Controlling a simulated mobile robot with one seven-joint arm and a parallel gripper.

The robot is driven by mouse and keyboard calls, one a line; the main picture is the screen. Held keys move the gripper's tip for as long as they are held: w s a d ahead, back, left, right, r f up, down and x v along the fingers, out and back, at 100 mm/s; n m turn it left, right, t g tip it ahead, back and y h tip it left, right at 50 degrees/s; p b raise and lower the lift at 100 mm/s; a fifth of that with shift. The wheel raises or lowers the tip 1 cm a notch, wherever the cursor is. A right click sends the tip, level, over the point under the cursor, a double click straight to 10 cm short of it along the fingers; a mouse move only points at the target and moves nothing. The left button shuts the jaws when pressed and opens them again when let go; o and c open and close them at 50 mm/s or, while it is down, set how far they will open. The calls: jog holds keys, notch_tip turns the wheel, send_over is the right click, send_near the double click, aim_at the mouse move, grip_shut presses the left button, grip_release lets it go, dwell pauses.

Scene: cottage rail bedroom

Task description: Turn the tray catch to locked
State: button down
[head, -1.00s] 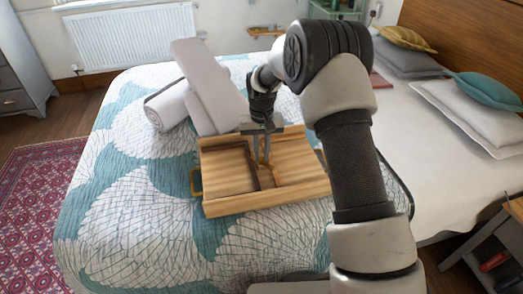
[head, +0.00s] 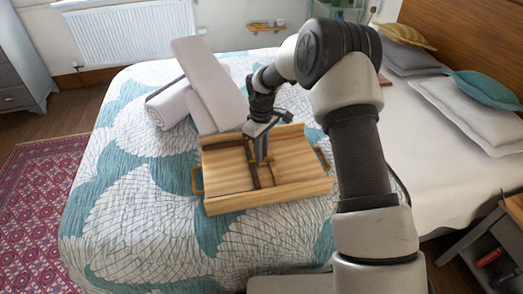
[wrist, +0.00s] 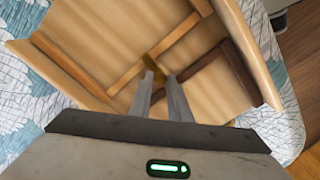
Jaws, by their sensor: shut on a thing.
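The wooden tray (head: 270,197) lies on the bed, with raised walls, a brass-coloured handle at each end and thin strips across its floor. It also fills much of the wrist view (wrist: 248,48). The small brass-coloured catch (wrist: 151,65) shows at the fingertips, near where the strips meet. My gripper (head: 262,160) reaches down into the middle of the tray. In the wrist view its two fingers (wrist: 160,78) are close together on the catch. The catch is partly hidden by the fingers, and its exact angle is hard to tell.
A rolled towel (head: 166,108) and a long grey folded piece (head: 210,85) lie just behind the tray. Pillows (head: 465,112) are at the right by the headboard. The quilt (head: 140,225) left of and in front of the tray is clear.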

jog(key=shift+r+n, duration=0.1)
jog(key=shift+n, duration=0.4)
jog(key=c, duration=1.7)
grip_release()
notch_tip(320, 180, up, 17)
jog(key=p, duration=0.2)
jog(key=shift+r+p, duration=0.2)
jog(key=shift+p, duration=0.1)
